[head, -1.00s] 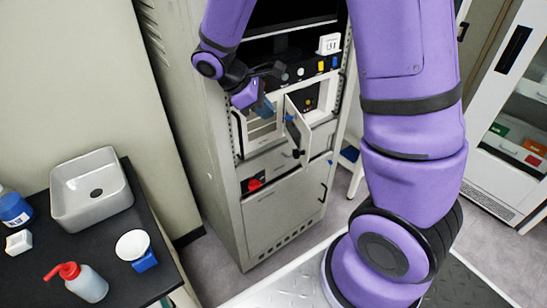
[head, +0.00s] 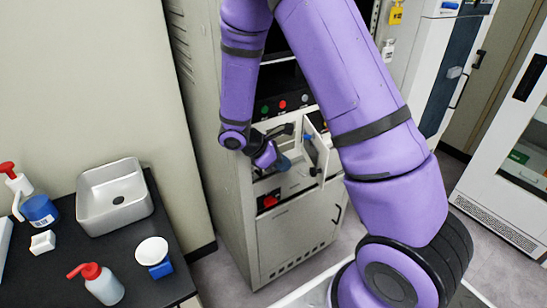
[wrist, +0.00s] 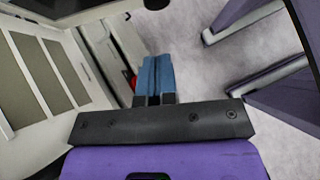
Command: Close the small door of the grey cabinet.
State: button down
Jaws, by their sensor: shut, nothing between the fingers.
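The grey cabinet (head: 240,205) stands in the middle of the head view. Its small white door (head: 315,152) stands open, swung outward at the right of a light-coloured compartment, and my arm partly overlaps that area. My gripper (head: 284,163) is in front of the compartment opening, left of the door, and looks apart from it. In the wrist view its blue fingertips (wrist: 158,72) are together with nothing between them. I cannot tell for sure which surface in the wrist view is the door.
Red and green buttons sit above the compartment, and a red switch (head: 269,201) below it. White cabinets stand at right; grey floor lies between.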

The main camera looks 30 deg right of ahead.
aim_at(311, 172)
jog(key=shift+s+d+f, duration=0.35)
jog(key=shift+d+f, duration=0.05)
jog(key=shift+d, duration=0.55)
jog(key=shift+s+d+f, duration=0.35)
jog(key=shift+s+d, duration=0.05)
jog(key=shift+d, duration=0.6)
jog(key=shift+s+d+f, duration=0.35)
jog(key=shift+d+f, duration=0.05)
jog(key=shift+d, duration=0.55)
